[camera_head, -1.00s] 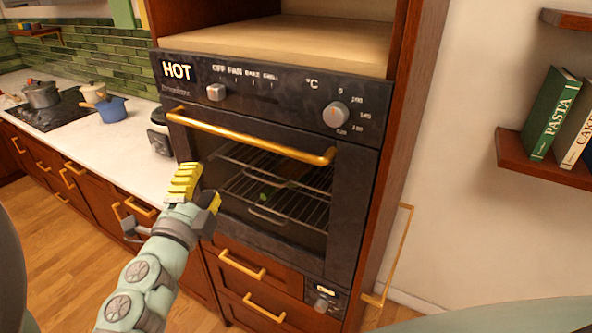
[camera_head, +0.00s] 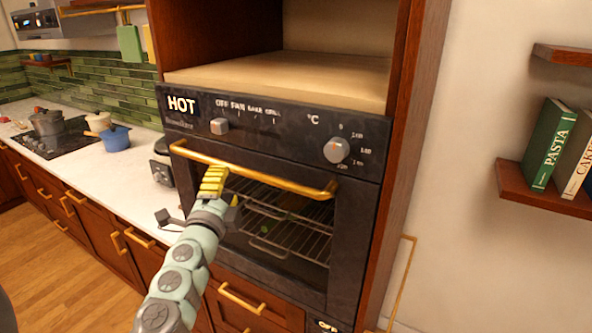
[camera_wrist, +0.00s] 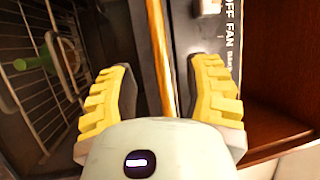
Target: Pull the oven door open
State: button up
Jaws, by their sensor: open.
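The oven (camera_head: 290,128) is black with a HOT label and two knobs, and its door (camera_head: 348,235) looks shut. A gold bar handle (camera_head: 260,171) runs across the top of the door. My gripper (camera_head: 213,178) has yellow ridged fingers and overlaps the left part of the handle in the head view. In the wrist view my gripper (camera_wrist: 163,78) is open, with one finger on each side of the handle (camera_wrist: 160,45). I see no finger touching the bar. The fingers hide part of the handle in the head view.
Wire racks (camera_head: 285,225) and something green (camera_wrist: 32,63) show through the door glass. Drawers with gold handles (camera_head: 240,297) sit below the oven. A white counter (camera_head: 120,178) with pots is at left. A shelf (camera_head: 545,188) with books is at right.

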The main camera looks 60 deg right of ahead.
aim_at(233, 167)
jog(key=shift+x, duration=3.2)
jog(key=shift+c, duration=0.3)
grip_shut()
